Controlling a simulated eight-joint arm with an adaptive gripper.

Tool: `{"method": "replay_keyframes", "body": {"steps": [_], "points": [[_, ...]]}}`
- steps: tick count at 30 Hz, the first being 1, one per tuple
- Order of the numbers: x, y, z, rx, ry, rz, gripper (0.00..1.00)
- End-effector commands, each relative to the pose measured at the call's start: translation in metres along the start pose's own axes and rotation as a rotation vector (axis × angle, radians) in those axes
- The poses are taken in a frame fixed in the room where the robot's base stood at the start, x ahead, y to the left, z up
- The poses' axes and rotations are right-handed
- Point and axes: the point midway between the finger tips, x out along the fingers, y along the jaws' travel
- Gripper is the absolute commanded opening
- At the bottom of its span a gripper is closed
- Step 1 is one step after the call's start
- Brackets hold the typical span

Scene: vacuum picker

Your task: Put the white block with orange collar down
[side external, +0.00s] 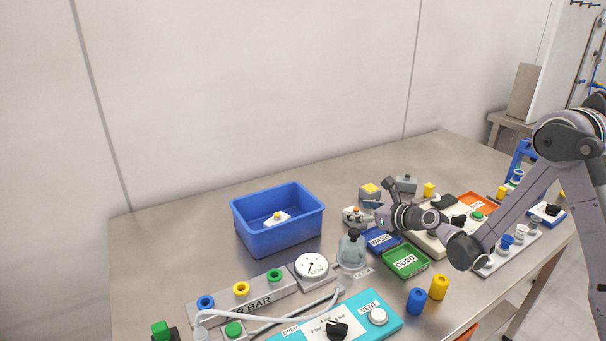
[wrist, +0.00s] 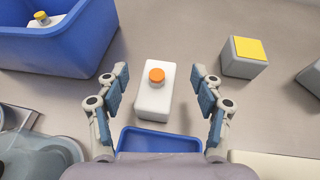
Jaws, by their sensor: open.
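The white block with orange collar (wrist: 153,98) stands on the table between my open fingers in the wrist view, with a clear gap to the finger pads on both sides. Its orange collar is on top. In the side external view the block (side external: 352,217) is small, just left of my gripper (side external: 376,211). My gripper (wrist: 160,92) is open, with nothing held between its fingers. The blue WASH tray (side external: 382,241) lies in front of the block; its edge also shows in the wrist view (wrist: 158,141).
A blue bin (side external: 262,238) holding a white block with a yellow collar (side external: 277,218) stands to the left. A grey block with a yellow top (wrist: 245,57) is right of my fingers. A green GOOD tray (side external: 404,264) and a clear filter bowl (side external: 352,252) are close by.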

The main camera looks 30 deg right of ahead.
Motion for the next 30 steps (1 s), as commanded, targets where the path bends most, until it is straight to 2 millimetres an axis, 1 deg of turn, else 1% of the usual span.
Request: {"method": "replay_keyframes", "body": {"steps": [4, 9, 12, 15, 21, 22, 23, 24, 26, 27, 28, 30], "points": [[0.014, 0.0, -0.001, 0.0, 0.0, 0.0, 0.67], [0.038, 0.0, -0.002, -0.001, 0.0, 0.001, 0.67], [0.048, 0.0, -0.002, -0.001, 0.0, 0.001, 0.67], [0.052, 0.0, -0.002, -0.001, 0.0, 0.001, 0.67], [0.052, 0.0, -0.002, -0.001, 0.0, 0.0, 0.67], [0.052, 0.0, -0.002, -0.001, 0.0, 0.0, 0.61], [0.052, 0.0, -0.002, -0.001, 0.0, 0.0, 0.53], [0.052, 0.0, -0.002, -0.001, 0.0, 0.0, 0.41], [0.051, 0.0, -0.002, -0.001, 0.0, 0.0, 0.24], [0.051, 0.0, -0.002, -0.001, 0.0, 0.0, 0.12], [0.051, 0.0, -0.002, -0.001, 0.0, 0.0, 0.04], [0.051, 0.0, -0.002, -0.001, 0.0, 0.0, 0.02]]}}
